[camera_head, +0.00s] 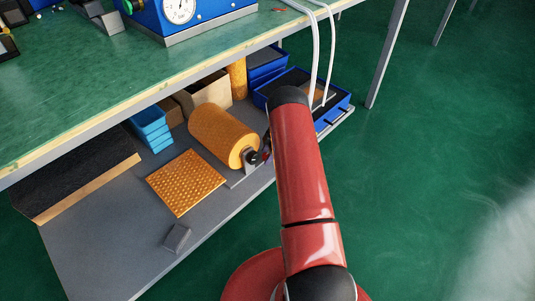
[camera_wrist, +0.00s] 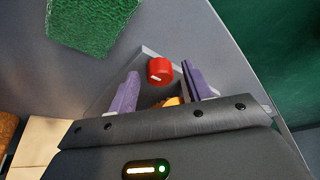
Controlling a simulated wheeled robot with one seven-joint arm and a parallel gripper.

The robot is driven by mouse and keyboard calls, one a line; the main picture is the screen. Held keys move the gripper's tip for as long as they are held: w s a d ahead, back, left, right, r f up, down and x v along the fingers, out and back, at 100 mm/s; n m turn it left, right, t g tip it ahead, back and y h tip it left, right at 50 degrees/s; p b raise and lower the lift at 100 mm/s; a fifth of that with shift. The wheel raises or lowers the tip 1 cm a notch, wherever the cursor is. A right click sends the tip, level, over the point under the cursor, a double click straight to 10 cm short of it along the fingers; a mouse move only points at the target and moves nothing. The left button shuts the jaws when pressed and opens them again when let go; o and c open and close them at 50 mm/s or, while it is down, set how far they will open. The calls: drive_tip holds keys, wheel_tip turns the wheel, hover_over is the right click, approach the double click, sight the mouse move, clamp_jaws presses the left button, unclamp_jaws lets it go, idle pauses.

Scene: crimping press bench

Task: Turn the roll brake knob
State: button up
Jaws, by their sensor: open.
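The red roll brake knob (camera_wrist: 160,71), with a short white mark on its face, shows in the wrist view. My gripper (camera_wrist: 160,76) is open, with its two purple fingers on either side of the knob in the picture. Gaps show between the knob and both fingers; I cannot tell how far ahead of the tips it lies. In the head view, the orange roll (camera_head: 222,136) lies on the lower shelf, with dark fittings at its right end.
The green bench top (camera_head: 120,75) overhangs the lower shelf (camera_head: 110,245). A blue tray (camera_head: 340,110) stands behind my arm. The floor at right is clear.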

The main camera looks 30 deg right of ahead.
drive_tip(key=shift+c, duration=0.2)
drive_tip(key=c, duration=0.9)
drive_tip(key=shift+n, duration=0.3)
drive_tip(key=n+g+b, duration=0.1)
drive_tip(key=n, duration=0.1)
drive_tip(key=shift+w+f+n, duration=0.1)
drive_tip(key=shift+w+n, duration=0.05)
drive_tip(key=shift+n, duration=0.25)
drive_tip(key=shift+w+n+g+b, duration=0.15)
drive_tip(key=shift+n+g+b, duration=0.75)
drive_tip(key=shift+n, duration=1.2)
drive_tip(key=o, duration=0.9)
